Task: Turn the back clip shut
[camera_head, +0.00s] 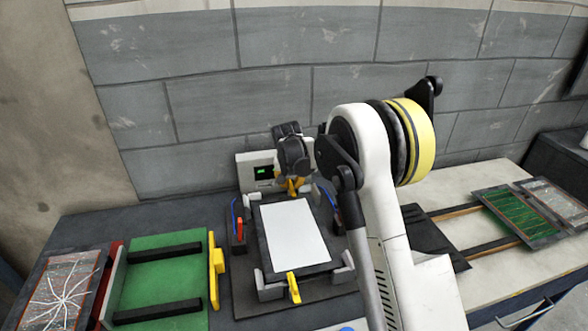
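A white panel (294,233) with a dark border lies in a dark fixture (245,297) between light grey corner blocks. The yellow back clip (293,187) is at the panel's far edge, partly hidden by my gripper. The yellow front clip (294,288) is at the near edge, pointing roughly toward the viewer. My gripper (293,176) reaches down over the back clip from above. I cannot tell whether it touches the clip, or whether its fingers are open or shut.
A grey box with a green display (262,171) stands behind the fixture, close to my gripper. A green tray with black bars (160,265) and a yellow handle (217,268) is at left. Cracked panels (62,292) lie at far left, and a green panel (518,217) lies at right.

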